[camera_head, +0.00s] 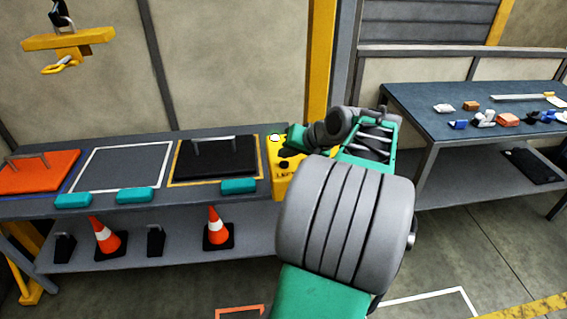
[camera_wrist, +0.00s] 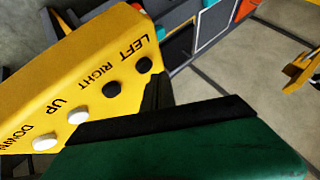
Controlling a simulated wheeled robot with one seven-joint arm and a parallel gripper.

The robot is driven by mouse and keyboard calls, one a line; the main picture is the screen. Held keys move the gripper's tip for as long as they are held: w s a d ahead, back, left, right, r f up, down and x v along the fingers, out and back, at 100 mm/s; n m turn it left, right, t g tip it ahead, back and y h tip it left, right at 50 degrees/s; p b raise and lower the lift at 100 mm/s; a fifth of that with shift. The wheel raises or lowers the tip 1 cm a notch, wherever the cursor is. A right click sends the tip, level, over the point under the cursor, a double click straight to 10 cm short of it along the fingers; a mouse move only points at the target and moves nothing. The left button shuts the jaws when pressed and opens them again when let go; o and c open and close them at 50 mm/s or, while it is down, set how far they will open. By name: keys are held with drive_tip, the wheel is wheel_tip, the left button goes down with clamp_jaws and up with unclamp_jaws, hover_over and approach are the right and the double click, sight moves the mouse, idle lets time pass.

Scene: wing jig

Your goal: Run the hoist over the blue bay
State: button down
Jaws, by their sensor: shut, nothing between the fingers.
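The yellow hoist (camera_head: 68,42) with its hook hangs at the upper left in the head view, high above the left end of the bench. The blue bay's blue edge line (camera_head: 75,176) shows beside an orange plate with a handle (camera_head: 45,174) lying there. The yellow control box (camera_head: 284,184) stands at the bench's right end. In the wrist view the control box (camera_wrist: 60,75) shows black LEFT (camera_wrist: 144,65) and RIGHT (camera_wrist: 112,89) buttons and white UP and DOWN buttons. My gripper (camera_wrist: 157,84) is shut and empty, its tip close beside the LEFT button; contact is unclear.
A white-outlined bay (camera_head: 122,168) is empty. A black plate with a handle (camera_head: 217,160) lies in the yellow-outlined bay. Teal blocks (camera_head: 135,195) line the bench front; cones (camera_head: 217,228) stand on the shelf below. A second table (camera_head: 430,120) with small parts stands right.

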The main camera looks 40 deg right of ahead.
sight(286, 165)
drive_tip(key=shift+f, duration=0.1)
drive_tip(key=shift+f, duration=0.35)
drive_tip(key=shift+f+b, duration=0.45)
drive_tip(key=shift+b, duration=0.05)
idle(1.5)
idle(4.5)
drive_tip(key=shift+r+p, duration=0.75)
drive_tip(key=shift+r, duration=0.15)
drive_tip(key=shift+r, duration=0.1)
wheel_tip(286, 165, up, 5)
drive_tip(key=p, duration=0.4)
